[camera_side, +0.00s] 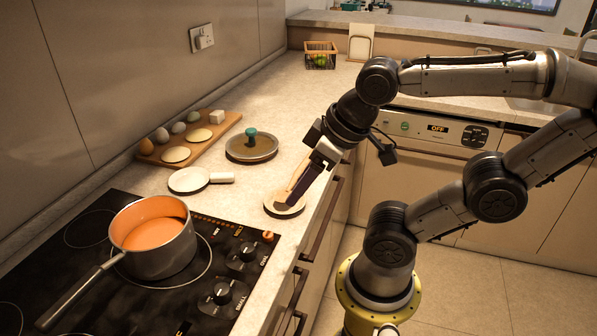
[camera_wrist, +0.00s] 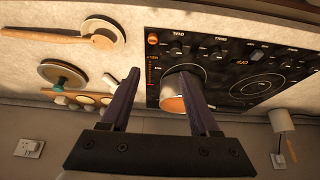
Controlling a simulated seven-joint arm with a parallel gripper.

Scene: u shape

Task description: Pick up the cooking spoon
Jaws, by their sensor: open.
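The cooking spoon (camera_wrist: 50,36) is wooden. In the wrist view it lies at the upper left, with its head on a small round pale plate (camera_wrist: 103,34) and its handle pointing left. In the side view the spoon (camera_side: 300,177) is partly hidden behind my finger, and the plate (camera_side: 272,205) sits near the counter's front edge. My gripper (camera_side: 290,203) is open, with its dark fingers pointing down over the plate area. In the wrist view my gripper (camera_wrist: 160,77) has no spoon between its fingers; the spoon lies to their upper left.
An orange-lined pot (camera_side: 158,255) stands on the black stove (camera_side: 80,300). A small white pan (camera_side: 190,180), a lid with a green knob (camera_side: 252,149) and a board of food (camera_side: 215,135) lie behind. A basket (camera_side: 320,56) stands farther back.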

